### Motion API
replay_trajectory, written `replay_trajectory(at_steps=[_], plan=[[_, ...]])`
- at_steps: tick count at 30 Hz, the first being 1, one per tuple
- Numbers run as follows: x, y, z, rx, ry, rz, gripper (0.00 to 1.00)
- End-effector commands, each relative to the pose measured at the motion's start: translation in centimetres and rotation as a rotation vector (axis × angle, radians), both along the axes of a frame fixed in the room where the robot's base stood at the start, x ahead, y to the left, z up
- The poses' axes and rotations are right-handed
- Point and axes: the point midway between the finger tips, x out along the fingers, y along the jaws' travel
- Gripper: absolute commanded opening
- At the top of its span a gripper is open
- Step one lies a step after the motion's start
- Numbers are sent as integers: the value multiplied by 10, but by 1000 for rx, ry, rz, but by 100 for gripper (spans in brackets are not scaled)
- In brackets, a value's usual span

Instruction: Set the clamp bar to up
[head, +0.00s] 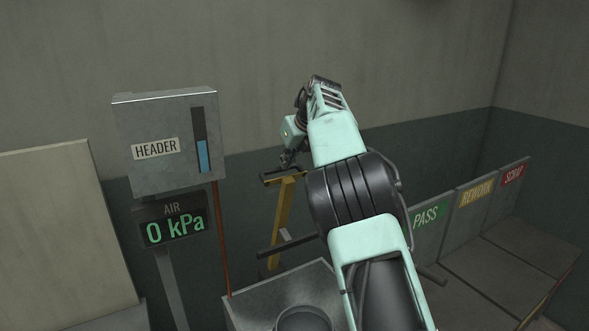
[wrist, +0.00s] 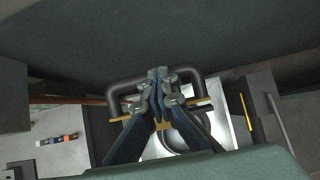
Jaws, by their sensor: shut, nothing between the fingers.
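The clamp bar (head: 282,208) shows in the head view as a yellow arm standing steeply, leaning slightly, with a black grip at its top. In the wrist view a dark U-shaped bar (wrist: 113,92), which looks like this grip, crosses behind my fingers, with yellow rods at its ends. My gripper (head: 288,161) is just above the grip in the head view. In the wrist view my gripper (wrist: 158,73) is shut and empty, its tips over the bar's middle. I cannot tell whether they touch it. My arm hides part of the clamp frame.
A grey header box (head: 165,140) and an air display (head: 172,225) reading 0 kPa stand at left. A metal block (head: 255,305) is below the clamp. Bins marked PASS (head: 430,217), REWORK (head: 476,195) and SCRAP (head: 513,176) line the right wall.

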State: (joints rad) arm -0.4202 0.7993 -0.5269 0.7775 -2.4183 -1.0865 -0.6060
Motion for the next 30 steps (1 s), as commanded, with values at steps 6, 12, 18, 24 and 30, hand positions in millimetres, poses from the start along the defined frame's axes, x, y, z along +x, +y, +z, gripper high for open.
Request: replay_trajectory(at_steps=[6, 12, 18, 24, 30], plan=[[6, 14, 0, 3, 1, 3, 0], [8, 16, 1, 3, 3, 2, 0], [8, 16, 1, 1, 3, 1, 0], [8, 16, 1, 1, 3, 1, 0], [5, 14, 8, 2, 1, 0, 0]])
